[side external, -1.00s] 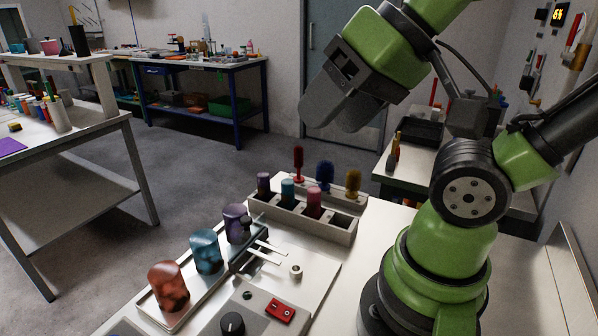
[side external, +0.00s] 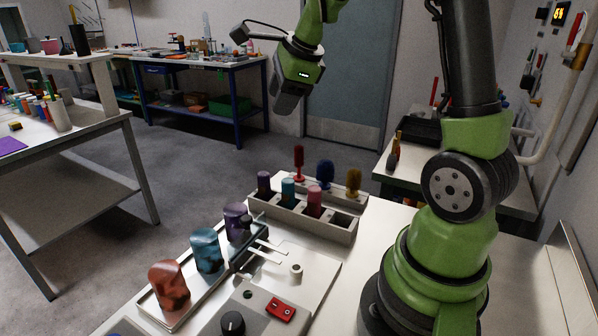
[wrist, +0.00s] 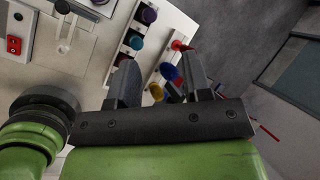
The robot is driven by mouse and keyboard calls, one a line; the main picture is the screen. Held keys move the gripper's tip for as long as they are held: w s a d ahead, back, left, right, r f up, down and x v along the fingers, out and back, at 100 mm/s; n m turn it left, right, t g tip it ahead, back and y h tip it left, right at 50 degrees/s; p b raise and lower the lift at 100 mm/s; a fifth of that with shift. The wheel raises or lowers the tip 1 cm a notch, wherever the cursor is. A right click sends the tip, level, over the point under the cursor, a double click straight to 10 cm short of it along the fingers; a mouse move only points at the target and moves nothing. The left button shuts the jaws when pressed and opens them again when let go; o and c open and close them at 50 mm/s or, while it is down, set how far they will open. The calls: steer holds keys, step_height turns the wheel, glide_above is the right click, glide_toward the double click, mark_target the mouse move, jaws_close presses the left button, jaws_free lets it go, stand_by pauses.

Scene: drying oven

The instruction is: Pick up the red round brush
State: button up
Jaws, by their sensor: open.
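The red round brush (side external: 298,163) stands upright at the back of the rack, left of a blue brush (side external: 325,174) and a yellow brush (side external: 353,181). In the wrist view the red brush (wrist: 181,45) lies beyond the fingertips, while the blue brush (wrist: 169,72) and yellow brush (wrist: 156,92) appear between the fingers. My gripper (side external: 287,100) is well above the rack in the side view, pointing down. Its two fingers (wrist: 160,80) are apart and hold nothing.
The grey rack (side external: 290,222) holds purple, teal and pink items in its front compartments. A tray (side external: 147,306) with several coloured pieces and a panel with a red switch (side external: 280,310) lie in front. A white table (side external: 75,150) stands at left; the air around my gripper is clear.

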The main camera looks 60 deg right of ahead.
mark_target(300, 148)
steer(key=d+f+m, duration=0.4)
steer(key=f, duration=0.1)
steer(key=w+d+f+m+g, duration=0.1)
steer(key=d+f+m, duration=0.3)
steer(key=f, duration=0.1)
steer(key=w+d+f+m, duration=0.1)
steer(key=d+f+m, duration=0.3)
steer(key=d+f, duration=0.1)
steer(key=shift+w+f+h, duration=0.1)
steer(key=shift+w+h, duration=0.15)
steer(key=shift+h, duration=0.15)
steer(key=shift+x, duration=2.9)
steer(key=shift+s+d, duration=0.1)
jaws_close()
